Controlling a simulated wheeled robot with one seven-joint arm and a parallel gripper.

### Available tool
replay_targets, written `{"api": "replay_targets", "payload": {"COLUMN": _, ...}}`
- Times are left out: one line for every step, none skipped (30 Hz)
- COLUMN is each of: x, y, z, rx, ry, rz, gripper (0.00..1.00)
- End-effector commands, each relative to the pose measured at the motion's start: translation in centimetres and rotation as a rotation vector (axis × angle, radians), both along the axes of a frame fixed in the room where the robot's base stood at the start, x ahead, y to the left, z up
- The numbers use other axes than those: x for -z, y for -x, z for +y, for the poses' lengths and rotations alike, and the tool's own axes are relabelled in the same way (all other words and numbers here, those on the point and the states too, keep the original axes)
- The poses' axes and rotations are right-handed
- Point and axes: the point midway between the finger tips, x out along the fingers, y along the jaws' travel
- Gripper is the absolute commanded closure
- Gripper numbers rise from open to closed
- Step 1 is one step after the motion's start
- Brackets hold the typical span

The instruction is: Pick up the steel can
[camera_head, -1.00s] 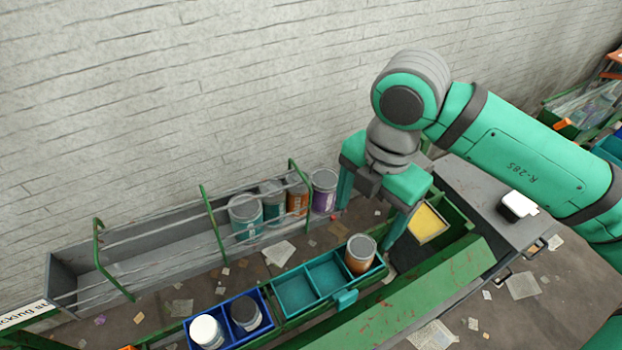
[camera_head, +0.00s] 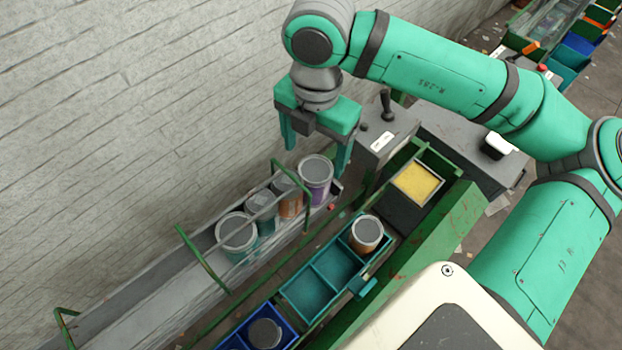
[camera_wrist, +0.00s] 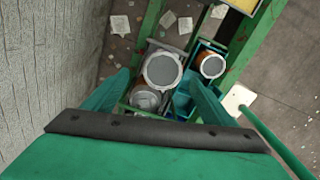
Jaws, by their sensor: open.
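I cannot tell which is the steel can. My gripper (camera_head: 316,156) is open, pointing down, above the purple can's end of the row. In the wrist view its fingers (camera_wrist: 158,76) straddle a grey-lidded can (camera_wrist: 162,70), with another silver lid (camera_wrist: 146,98) nearer. Both fingers look empty.
Green rails (camera_head: 204,262) cross over the trough (camera_head: 130,322). Alongside lie a teal divided bin (camera_head: 311,296) with an orange can (camera_head: 366,235) and a blue bin (camera_head: 237,342). A box with yellow contents (camera_head: 417,184) stands to the right. A brick wall runs close on the left.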

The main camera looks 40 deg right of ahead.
Motion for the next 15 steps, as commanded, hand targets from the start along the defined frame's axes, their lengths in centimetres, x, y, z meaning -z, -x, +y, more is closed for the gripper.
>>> {"api": "replay_targets", "payload": {"x": 0.7, "y": 0.0, "z": 0.1, "rx": 0.0, "ry": -0.003, "rz": 0.001, "gripper": 0.22}}
{"api": "replay_targets", "payload": {"x": 1.0, "y": 0.0, "z": 0.0, "rx": 0.0, "ry": -0.002, "rz": 0.001, "gripper": 0.22}}
{"api": "replay_targets", "payload": {"x": 1.3, "y": 0.0, "z": 0.0, "rx": 0.001, "ry": -0.001, "rz": 0.0, "gripper": 0.22}}
{"api": "replay_targets", "payload": {"x": 1.5, "y": 0.1, "z": 0.0, "rx": 0.001, "ry": -0.002, "rz": 0.001, "gripper": 0.22}}
{"api": "replay_targets", "payload": {"x": 1.6, "y": 0.1, "z": 0.0, "rx": 0.002, "ry": -0.002, "rz": 0.001, "gripper": 0.22}}
{"api": "replay_targets", "payload": {"x": 1.8, "y": 0.1, "z": -0.1, "rx": 0.003, "ry": -0.001, "rz": 0.0, "gripper": 0.22}}
{"api": "replay_targets", "payload": {"x": 1.9, "y": 0.1, "z": -0.1, "rx": 0.003, "ry": -0.001, "rz": -0.001, "gripper": 0.22}}
{"api": "replay_targets", "payload": {"x": 2.1, "y": 0.1, "z": -0.1, "rx": 0.004, "ry": -0.001, "rz": -0.001, "gripper": 0.22}}
{"api": "replay_targets", "payload": {"x": 2.5, "y": 0.2, "z": -0.1, "rx": 0.005, "ry": -0.001, "rz": -0.001, "gripper": 0.22}}
{"api": "replay_targets", "payload": {"x": 2.8, "y": 0.2, "z": -0.1, "rx": 0.005, "ry": -0.003, "rz": 0.001, "gripper": 0.22}}
{"api": "replay_targets", "payload": {"x": 3.3, "y": 0.2, "z": -0.1, "rx": 0.005, "ry": -0.004, "rz": 0.001, "gripper": 0.22}}
{"api": "replay_targets", "payload": {"x": 3.8, "y": 0.3, "z": -0.1, "rx": 0.005, "ry": -0.003, "rz": 0.0, "gripper": 0.22}}
{"api": "replay_targets", "payload": {"x": 4.3, "y": 0.3, "z": -0.1, "rx": 0.005, "ry": -0.004, "rz": 0.0, "gripper": 0.22}}
{"api": "replay_targets", "payload": {"x": 4.7, "y": 0.4, "z": -0.1, "rx": 0.006, "ry": -0.004, "rz": 0.0, "gripper": 0.22}}
{"api": "replay_targets", "payload": {"x": 5.3, "y": 0.4, "z": -0.1, "rx": 0.006, "ry": -0.004, "rz": 0.0, "gripper": 0.22}}
